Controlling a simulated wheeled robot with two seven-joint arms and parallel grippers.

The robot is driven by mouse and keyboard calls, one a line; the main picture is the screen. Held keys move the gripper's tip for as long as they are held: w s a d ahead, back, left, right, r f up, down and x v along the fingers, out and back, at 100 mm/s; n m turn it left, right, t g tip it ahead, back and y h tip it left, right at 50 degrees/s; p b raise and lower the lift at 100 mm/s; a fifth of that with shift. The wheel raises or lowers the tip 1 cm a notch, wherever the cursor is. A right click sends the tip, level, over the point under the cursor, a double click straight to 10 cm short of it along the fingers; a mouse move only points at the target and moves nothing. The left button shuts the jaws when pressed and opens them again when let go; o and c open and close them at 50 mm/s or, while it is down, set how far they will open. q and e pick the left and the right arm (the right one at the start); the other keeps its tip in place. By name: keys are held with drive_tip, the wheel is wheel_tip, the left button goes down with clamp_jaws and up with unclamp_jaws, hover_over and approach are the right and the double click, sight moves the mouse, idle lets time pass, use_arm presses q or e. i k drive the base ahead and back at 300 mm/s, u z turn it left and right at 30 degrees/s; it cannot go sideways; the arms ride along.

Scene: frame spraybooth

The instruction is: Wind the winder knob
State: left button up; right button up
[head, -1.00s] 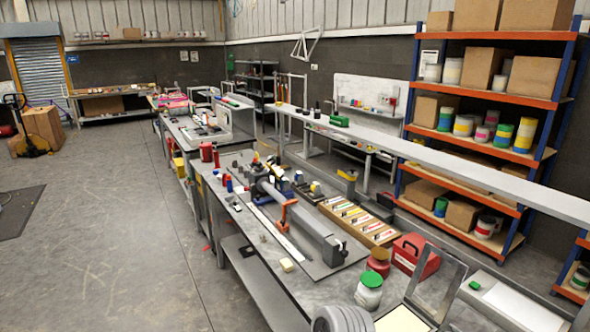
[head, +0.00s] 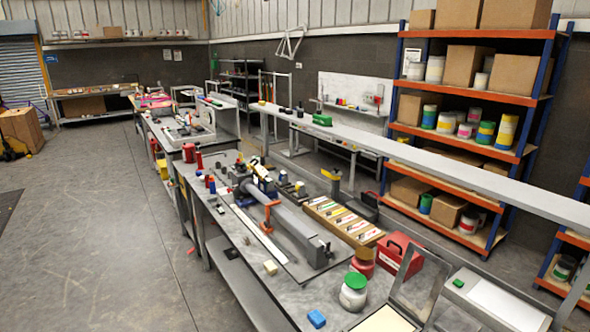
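I cannot single out a winder knob for certain at this size. A long grey beam-like device (head: 295,232) lies on a dark plate on the workbench (head: 258,290). An orange-red clamp-like part (head: 269,212) sits across it, and blue and yellow parts (head: 262,180) are at its far end. Small dark knob-like pieces (head: 222,172) stand left of that end, too small to tell apart. Neither of my grippers is in view.
An orange-and-blue shelf rack (head: 468,153) stands at right.

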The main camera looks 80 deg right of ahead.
sight(337, 172)
drive_tip(key=k, duration=2.65)
drive_tip(key=z, duration=4.2)
drive_tip(key=i, duration=3.3)
drive_tip(key=u, duration=2.25)
drive_tip(key=i, duration=0.45)
